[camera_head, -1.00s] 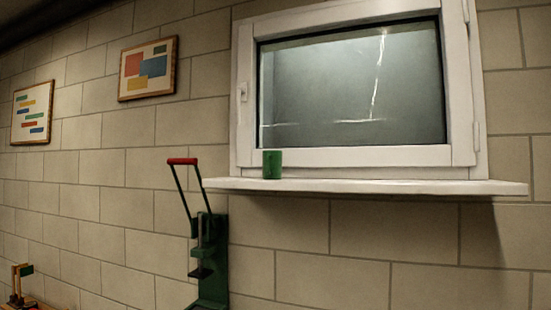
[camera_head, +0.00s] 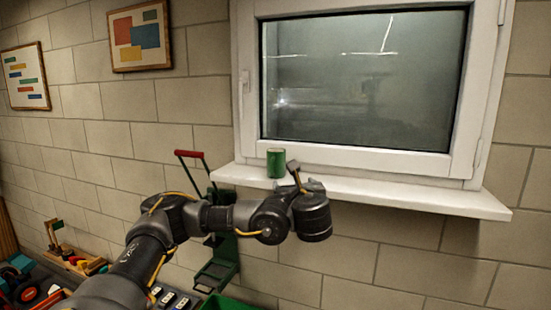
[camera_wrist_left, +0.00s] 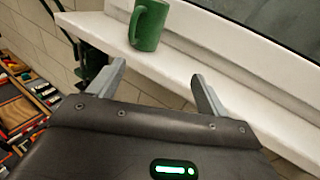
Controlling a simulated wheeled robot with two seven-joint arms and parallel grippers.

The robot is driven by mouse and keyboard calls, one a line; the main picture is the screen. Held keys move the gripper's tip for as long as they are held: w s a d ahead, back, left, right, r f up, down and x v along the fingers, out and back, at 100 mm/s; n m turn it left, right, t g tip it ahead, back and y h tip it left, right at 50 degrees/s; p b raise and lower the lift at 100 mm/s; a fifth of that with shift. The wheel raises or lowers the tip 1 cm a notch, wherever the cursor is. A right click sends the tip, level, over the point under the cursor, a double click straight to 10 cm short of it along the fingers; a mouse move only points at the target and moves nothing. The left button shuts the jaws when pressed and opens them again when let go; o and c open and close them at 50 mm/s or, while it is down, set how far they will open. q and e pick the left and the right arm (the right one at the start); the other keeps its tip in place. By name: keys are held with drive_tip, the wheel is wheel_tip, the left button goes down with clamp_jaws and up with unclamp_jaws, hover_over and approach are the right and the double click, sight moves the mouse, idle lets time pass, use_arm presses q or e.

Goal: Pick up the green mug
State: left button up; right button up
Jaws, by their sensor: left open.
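The green mug (camera_head: 276,163) stands upright on the white window sill (camera_head: 400,193), near its left end. In the left wrist view the mug (camera_wrist_left: 150,27) is beyond the fingertips, with its handle on the left side. My left gripper (camera_head: 303,180) is raised at the sill's front, just right of the mug in the head view. In the left wrist view its two fingers (camera_wrist_left: 158,75) are apart with nothing between them. The mug is clear of both fingers. My right gripper is in neither view.
A closed window (camera_head: 365,85) is behind the sill. A green press with a red handle (camera_head: 190,154) stands below left, partly hidden by my left arm. Toys and tools (camera_head: 75,262) lie at lower left. The sill right of the mug is bare.

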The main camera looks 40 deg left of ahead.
use_arm(q)
drive_tip(key=y, duration=0.1)
approach(278, 155)
drive_tip(key=p+x, duration=0.3)
drive_tip(key=x, duration=0.1)
drive_tip(key=shift+w+a, duration=0.25)
drive_tip(key=shift+a, duration=0.1)
drive_tip(key=shift+w+a+r+p, duration=0.15)
drive_tip(key=shift+w+p, duration=0.05)
drive_tip(key=shift+p, duration=0.1)
drive_tip(key=p+x, duration=0.3)
drive_tip(key=x, duration=0.1)
drive_tip(key=shift+a, duration=0.1)
drive_tip(key=shift+w+a+p, duration=0.15)
drive_tip(key=shift+p, duration=0.15)
drive_tip(key=shift+f, duration=0.25)
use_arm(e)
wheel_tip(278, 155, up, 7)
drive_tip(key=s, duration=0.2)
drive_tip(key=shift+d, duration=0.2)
use_arm(q)
drive_tip(key=shift+c, duration=0.4)
drive_tip(key=c, duration=1.1)
